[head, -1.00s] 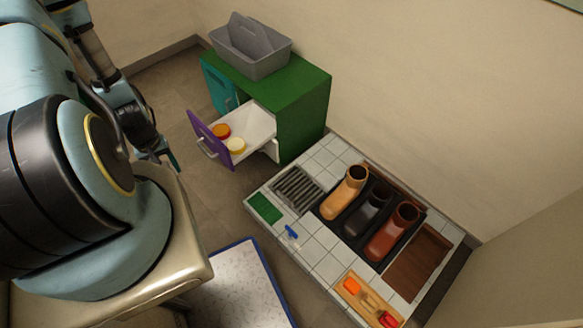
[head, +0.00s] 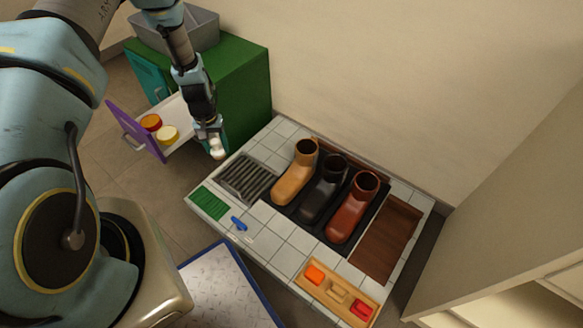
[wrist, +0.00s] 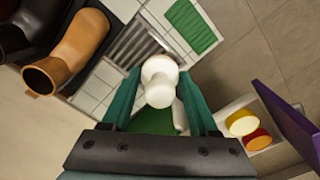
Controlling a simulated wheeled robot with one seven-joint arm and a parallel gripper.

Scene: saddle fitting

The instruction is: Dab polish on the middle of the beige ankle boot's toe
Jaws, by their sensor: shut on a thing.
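The beige ankle boot (head: 296,174) stands leftmost of three boots on a black mat, its toe toward the lower left. It also shows at the upper left of the wrist view (wrist: 80,48). My gripper (head: 208,128) is above the gap between the drawer cabinet and the tiled platform, left of the boot and apart from it. Its green fingers (wrist: 159,82) are shut on a white round-headed piece, probably the polish dauber (wrist: 160,80), which also shows below the fingers in the head view (head: 217,150). The boot's toe is in clear view.
A black boot (head: 323,191) and a red-brown boot (head: 351,209) stand beside it. The open drawer (head: 137,131) holds an orange tin (head: 151,121) and a yellow tin (head: 168,134). A grate (head: 246,178), green pad (head: 213,203) and blue item (head: 238,223) lie on the tiles.

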